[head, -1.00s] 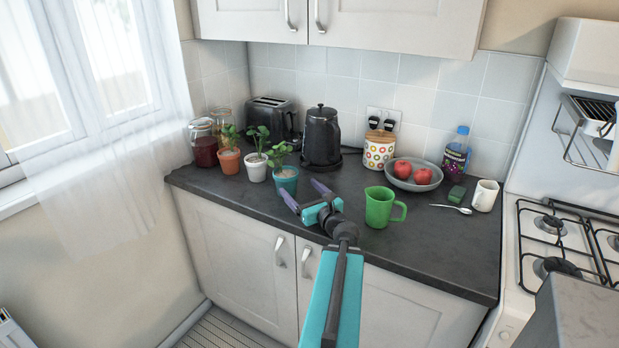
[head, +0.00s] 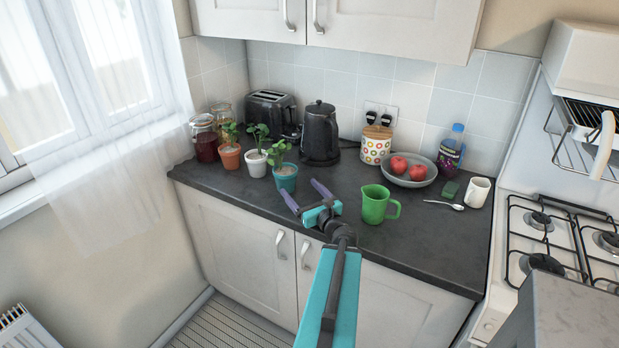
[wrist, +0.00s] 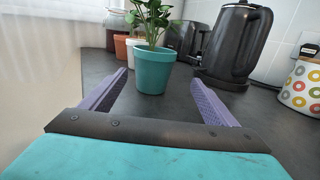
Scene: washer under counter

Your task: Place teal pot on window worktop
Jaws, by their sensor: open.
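The teal pot (head: 286,178) with a green plant stands upright on the dark worktop (head: 420,244), the rightmost of three potted plants. My gripper (head: 304,192) is open and empty, low over the worktop just in front of the pot. In the wrist view the teal pot (wrist: 154,70) is upright ahead of my gripper (wrist: 160,88), roughly centred beyond the two purple fingers and apart from them. A window (head: 85,70) with a sheer curtain is at the left, where this worktop's left end meets the wall.
A terracotta pot (head: 229,158) and a white pot (head: 256,163) stand left of the teal pot. The black kettle (head: 321,135) is behind it to the right, near the toaster (head: 272,115). A green jug (head: 376,204) stands right of my gripper. The front right worktop is clear.

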